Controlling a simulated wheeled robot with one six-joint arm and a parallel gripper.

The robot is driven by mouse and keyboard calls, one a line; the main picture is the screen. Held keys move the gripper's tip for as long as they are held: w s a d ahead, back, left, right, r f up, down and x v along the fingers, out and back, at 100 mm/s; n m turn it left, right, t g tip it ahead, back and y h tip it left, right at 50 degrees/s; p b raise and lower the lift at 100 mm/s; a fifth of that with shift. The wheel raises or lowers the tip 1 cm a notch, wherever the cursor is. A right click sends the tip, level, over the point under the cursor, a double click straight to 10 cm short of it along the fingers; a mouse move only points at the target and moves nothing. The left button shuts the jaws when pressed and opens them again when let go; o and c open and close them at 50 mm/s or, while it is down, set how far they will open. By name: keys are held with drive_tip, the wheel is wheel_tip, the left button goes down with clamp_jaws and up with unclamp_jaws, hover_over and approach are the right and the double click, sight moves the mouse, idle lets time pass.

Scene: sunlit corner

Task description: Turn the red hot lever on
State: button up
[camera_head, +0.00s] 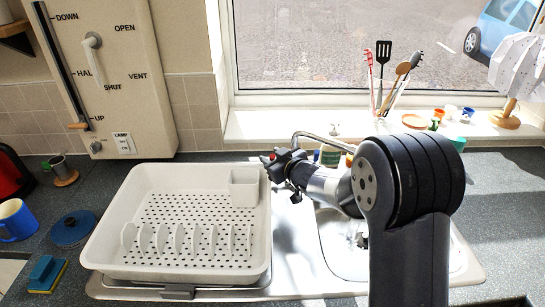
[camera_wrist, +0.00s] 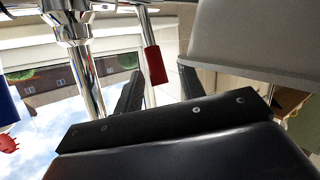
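The red hot lever (camera_wrist: 155,66) shows in the wrist view as a chrome rod with a red sleeve on its end. The chrome tap body (camera_wrist: 82,60) stands to its left. My gripper (camera_wrist: 158,82) is open, with a dark finger on each side of the gap. The red sleeve lines up with this gap; I cannot tell if either finger touches it. In the head view my gripper (camera_head: 277,163) is beside the dish rack's right edge. A small red spot, likely the red hot lever (camera_head: 272,157), shows at its tip. The tap spout (camera_head: 322,138) arches behind my arm.
A white dish rack (camera_head: 138,258) stands just left of my gripper. The sink (camera_head: 338,250) is partly hidden by my arm. A utensil holder (camera_head: 384,112) and small cups stand on the windowsill. A blue mug (camera_head: 17,220) is at far left.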

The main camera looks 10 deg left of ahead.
drive_tip(key=b+v, duration=0.1)
drive_tip(key=v, duration=0.9)
drive_tip(key=shift+s+d+r, duration=0.15)
drive_tip(key=shift+s+d, duration=0.05)
drive_tip(key=shift+s, duration=0.05)
drive_tip(key=shift+c, duration=0.5)
